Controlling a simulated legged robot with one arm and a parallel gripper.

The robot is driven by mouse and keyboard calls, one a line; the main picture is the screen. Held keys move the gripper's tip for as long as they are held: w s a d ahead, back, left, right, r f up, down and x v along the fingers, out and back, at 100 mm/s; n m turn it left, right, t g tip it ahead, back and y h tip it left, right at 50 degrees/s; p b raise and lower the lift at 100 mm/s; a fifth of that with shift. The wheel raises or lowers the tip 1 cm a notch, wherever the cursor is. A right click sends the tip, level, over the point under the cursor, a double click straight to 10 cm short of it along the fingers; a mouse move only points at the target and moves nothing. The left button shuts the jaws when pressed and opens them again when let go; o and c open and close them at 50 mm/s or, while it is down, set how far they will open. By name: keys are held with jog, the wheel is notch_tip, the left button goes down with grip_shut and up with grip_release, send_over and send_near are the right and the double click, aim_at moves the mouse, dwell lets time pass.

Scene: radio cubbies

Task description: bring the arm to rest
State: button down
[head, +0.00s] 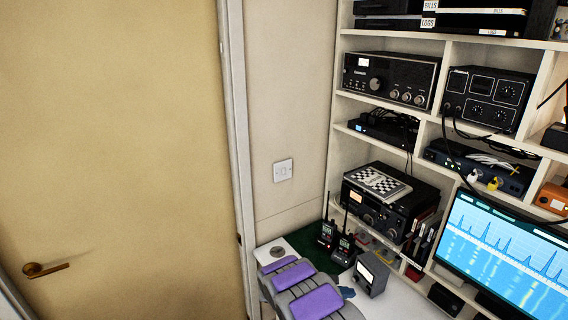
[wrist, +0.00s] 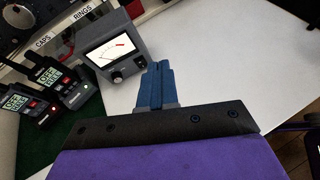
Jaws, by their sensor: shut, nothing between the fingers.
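My gripper (wrist: 155,88) shows in the wrist view as blue fingers, shut and empty, above the white desk (wrist: 205,65). A grey meter box (wrist: 115,50) with a lit dial stands just beyond it, to the upper left; I cannot tell the exact gap. In the head view my arm, with purple pads, is at the bottom centre, and the meter box (head: 371,274) is to its right.
Two handheld radios (head: 337,243) stand on a green mat (head: 306,240) beside the meter. Shelves (head: 335,130) with radio sets rise behind. A lit monitor (head: 505,250) is at right. A closed door (head: 110,140) fills the left. The desk right of the fingers is clear.

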jog(key=s+d+r+m+g+y, duration=0.25)
jog(key=s+r+m, duration=0.25)
jog(key=s+r, duration=0.45)
jog(key=s+d+r+m+g+y, duration=0.1)
jog(key=s+d+r+m+g, duration=0.25)
jog(key=s+r+m, duration=0.45)
jog(key=s+a+r+m+y, duration=0.2)
jog(key=s+a+y, duration=0.1)
jog(key=s, duration=0.7)
jog(key=s+a+r+m+y, duration=0.2)
jog(key=s+a, duration=0.3)
jog(key=s, duration=0.4)
jog(key=s+a+r+m+t+y, duration=0.1)
jog(key=s+a+r+y, duration=0.3)
jog(key=s, duration=0.6)
jog(key=shift+s+a+r+m, duration=0.15)
jog(key=shift+s+a+m, duration=0.15)
jog(key=shift+a+m, duration=0.3)
jog(key=c, duration=1.9)
grip_release()
jog(key=shift+d, duration=0.1)
